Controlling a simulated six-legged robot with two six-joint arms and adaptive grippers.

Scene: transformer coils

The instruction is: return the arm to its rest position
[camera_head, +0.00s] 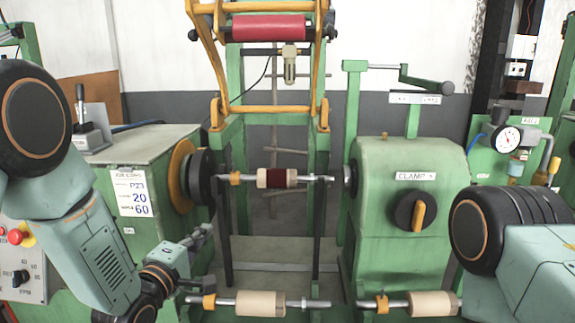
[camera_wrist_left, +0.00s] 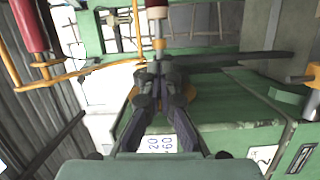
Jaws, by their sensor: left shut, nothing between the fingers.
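My left arm comes in from the left in the head view, and its gripper (camera_head: 203,236) is in front of the winding machine, below the level of the mounted coil. The fingers are shut and empty. In the left wrist view the gripper (camera_wrist_left: 160,78) shows its two dark fingers together at the centre. My right arm (camera_head: 510,245) enters at the lower right; its gripper is outside the picture. A coil (camera_head: 277,178) with a dark red band and beige ends sits on a rod between the dark chuck and the clamp unit, apart from my left gripper.
Beige tubes on rods lie at the front, one in the middle (camera_head: 260,303) and one at the right (camera_head: 433,303). The green clamp housing (camera_head: 375,240) stands right. The green drive housing (camera_head: 150,146) stands left. A red roll (camera_head: 268,28) hangs in an orange frame above.

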